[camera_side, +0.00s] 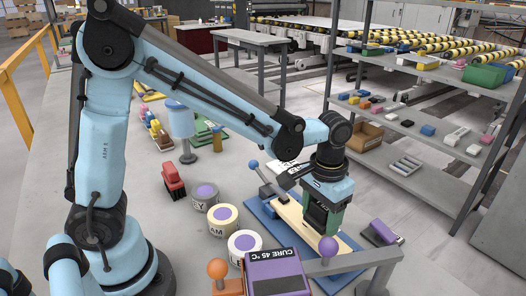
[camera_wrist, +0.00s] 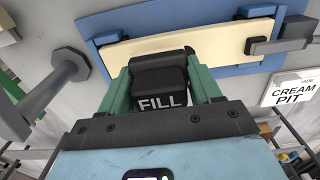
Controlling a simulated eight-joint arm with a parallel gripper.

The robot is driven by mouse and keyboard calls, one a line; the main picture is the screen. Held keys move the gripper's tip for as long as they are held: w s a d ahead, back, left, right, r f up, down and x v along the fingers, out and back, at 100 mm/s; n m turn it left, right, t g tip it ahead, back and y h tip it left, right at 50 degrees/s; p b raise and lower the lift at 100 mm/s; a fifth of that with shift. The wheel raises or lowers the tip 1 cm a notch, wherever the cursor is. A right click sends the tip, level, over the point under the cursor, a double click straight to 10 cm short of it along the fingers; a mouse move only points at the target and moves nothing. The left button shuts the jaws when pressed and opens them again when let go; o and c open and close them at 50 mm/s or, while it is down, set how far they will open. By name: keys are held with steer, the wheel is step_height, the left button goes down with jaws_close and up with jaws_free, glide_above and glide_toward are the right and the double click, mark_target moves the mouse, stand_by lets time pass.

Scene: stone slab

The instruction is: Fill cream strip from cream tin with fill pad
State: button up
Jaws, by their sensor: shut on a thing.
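The fill pad (camera_wrist: 160,92), a dark block lettered FILL, is held between the green fingers of my gripper (camera_wrist: 162,76). In the side view my gripper (camera_side: 322,215) is low over the cream strip (camera_side: 291,216), a long pale board. The wrist view shows the strip (camera_wrist: 190,46) just beyond the pad. I cannot tell whether pad and strip touch. The strip lies on a blue fixture (camera_side: 262,218).
A tin lettered "EY" (camera_side: 203,196) and another tin (camera_side: 244,245) flank it. A purple "CURE 45 °C" box (camera_side: 275,272) and a grey bar with knobs (camera_side: 350,264) stand in front. A card reading "CREAM PIT" (camera_wrist: 293,91) lies beside the fixture. A blue lamp-like stand (camera_side: 182,125) is behind.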

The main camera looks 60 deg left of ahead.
mark_target(309, 210)
steer(key=shift+f, duration=0.95)
steer(key=shift+a, duration=0.1)
steer(key=shift+a+r, duration=0.15)
steer(key=shift+a, duration=3.05)
steer(key=shift+d, duration=0.1)
steer(key=shift+d, duration=3.25)
